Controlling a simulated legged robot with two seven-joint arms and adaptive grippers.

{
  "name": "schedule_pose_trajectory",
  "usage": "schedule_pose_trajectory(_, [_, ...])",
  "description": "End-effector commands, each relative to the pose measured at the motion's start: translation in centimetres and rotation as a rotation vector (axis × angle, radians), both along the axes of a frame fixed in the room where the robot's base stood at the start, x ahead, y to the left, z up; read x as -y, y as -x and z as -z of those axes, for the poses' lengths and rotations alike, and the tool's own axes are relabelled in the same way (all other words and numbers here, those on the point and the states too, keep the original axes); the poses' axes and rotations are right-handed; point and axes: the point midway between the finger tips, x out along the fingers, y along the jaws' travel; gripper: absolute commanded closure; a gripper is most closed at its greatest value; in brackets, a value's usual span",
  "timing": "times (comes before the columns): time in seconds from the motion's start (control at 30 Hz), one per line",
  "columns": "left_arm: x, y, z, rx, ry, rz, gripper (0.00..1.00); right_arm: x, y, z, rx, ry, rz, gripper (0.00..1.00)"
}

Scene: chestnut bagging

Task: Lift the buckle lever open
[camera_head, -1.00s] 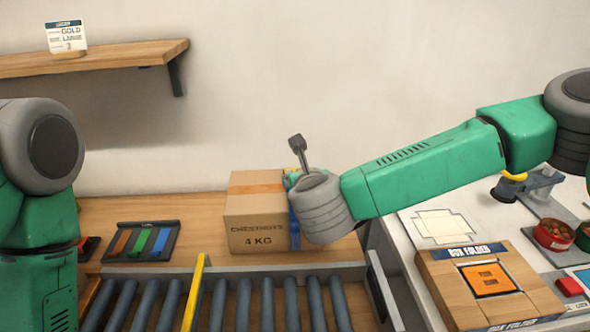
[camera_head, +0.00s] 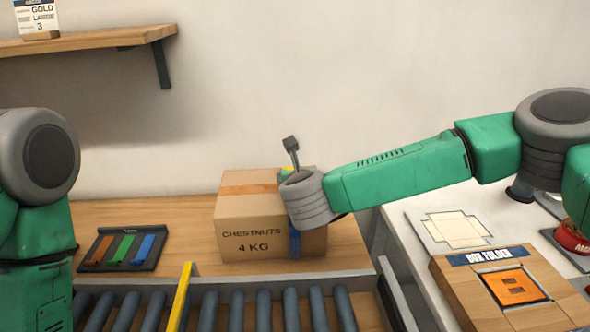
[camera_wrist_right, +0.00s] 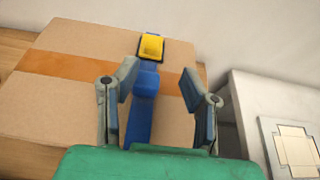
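The cardboard box (camera_head: 250,222) marked CHESTNUTS 4 KG stands closed on the wooden table, with orange tape on top. A blue strap (camera_wrist_right: 138,122) runs over its right part, and a yellow buckle lever (camera_wrist_right: 152,46) in a dark frame sits on the strap on the box top. My right gripper (camera_wrist_right: 158,78) is open over the box, its fingers on either side of the blue strap, with the yellow lever just beyond the fingertips. In the head view my right wrist hides most of the gripper and buckle. My left arm (camera_head: 38,200) is at the left edge; its gripper is out of view.
A roller conveyor (camera_head: 240,308) with a yellow bar (camera_head: 180,298) runs in front of the box. A dark tray (camera_head: 123,250) with coloured strips lies left of the box. The box folder (camera_head: 500,285) stands on the white table at right. A wall shelf (camera_head: 90,40) is at upper left.

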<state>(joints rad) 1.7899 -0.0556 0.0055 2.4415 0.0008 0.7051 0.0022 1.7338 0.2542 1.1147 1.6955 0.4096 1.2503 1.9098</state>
Motion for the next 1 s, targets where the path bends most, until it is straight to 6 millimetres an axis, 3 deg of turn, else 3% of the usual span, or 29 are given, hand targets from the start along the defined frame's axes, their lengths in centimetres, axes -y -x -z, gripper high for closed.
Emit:
schedule_pose_trajectory(0.2, [-0.1, 0.0, -0.2, 0.000, -0.001, -0.002, 0.60, -0.1, -4.1, 1.7, 0.000, -0.001, 0.001, 0.62])
schedule_pose_trajectory(0.4, [-0.1, 0.0, -0.3, 0.000, -0.001, -0.002, 0.60, 0.5, -6.3, 2.7, 0.000, -0.006, -0.001, 0.62])
schedule_pose_trajectory(0.83, [0.0, 0.0, -0.3, 0.000, -0.001, -0.001, 0.60, 0.2, -7.1, 3.1, -0.002, 0.000, 0.001, 0.63])
schedule_pose_trajectory(0.93, [0.0, 0.0, -0.3, 0.000, -0.001, -0.001, 0.60, 0.1, -7.0, 3.1, -0.002, 0.001, 0.001, 0.98])
schedule_pose_trajectory(1.0, [-0.1, 0.0, -0.3, 0.000, -0.001, -0.002, 0.60, 0.1, -7.0, 3.1, -0.002, 0.000, 0.000, 1.00])
